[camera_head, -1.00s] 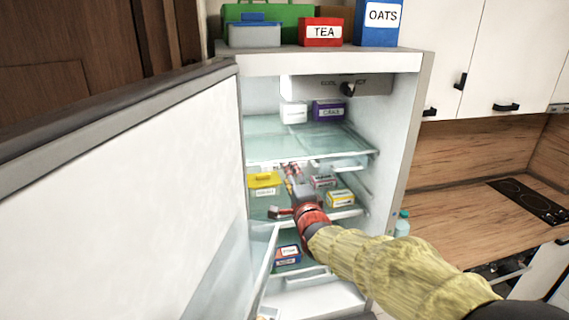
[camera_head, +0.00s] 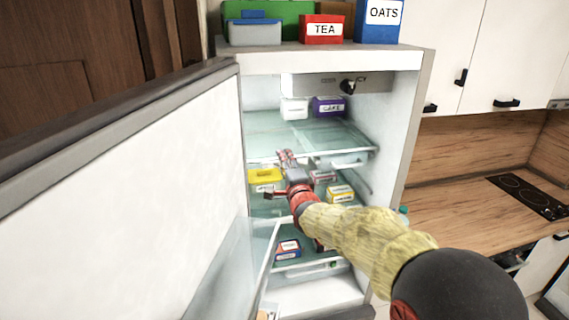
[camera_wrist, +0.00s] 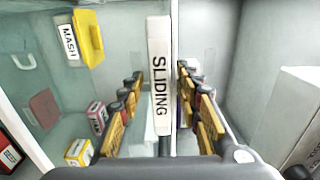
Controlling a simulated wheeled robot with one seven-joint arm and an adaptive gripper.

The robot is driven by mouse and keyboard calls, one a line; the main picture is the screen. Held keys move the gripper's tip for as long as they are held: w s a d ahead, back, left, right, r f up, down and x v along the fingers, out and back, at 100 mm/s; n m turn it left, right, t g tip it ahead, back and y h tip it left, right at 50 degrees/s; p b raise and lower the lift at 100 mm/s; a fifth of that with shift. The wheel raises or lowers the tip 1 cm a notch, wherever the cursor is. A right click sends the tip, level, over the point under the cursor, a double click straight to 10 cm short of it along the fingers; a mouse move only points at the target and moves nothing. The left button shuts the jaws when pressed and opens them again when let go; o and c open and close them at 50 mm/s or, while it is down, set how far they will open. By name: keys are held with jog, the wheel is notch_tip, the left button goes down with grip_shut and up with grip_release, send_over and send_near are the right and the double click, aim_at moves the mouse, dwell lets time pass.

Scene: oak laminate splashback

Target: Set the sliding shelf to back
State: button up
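The sliding shelf (camera_head: 285,132) is a glass shelf inside the open fridge. Its white front strip, labelled SLIDING (camera_wrist: 159,75), runs through the middle of the wrist view. My gripper (camera_head: 286,158) is at the shelf's front edge. In the wrist view my gripper (camera_wrist: 160,95) is open, with one finger on each side of the strip and gaps between. It appears empty. My gripper hides part of the front edge in the head view.
A white box and a purple CAKE box (camera_head: 328,107) stand at the back on the shelf. Below are a yellow-lidded MASH tub (camera_head: 265,176) and small boxes (camera_head: 340,193). The open fridge door (camera_head: 120,200) fills the left; the fridge wall (camera_head: 396,130) bounds the right.

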jog(key=shift+f, duration=0.15)
jog(key=c, duration=0.7)
grip_shut()
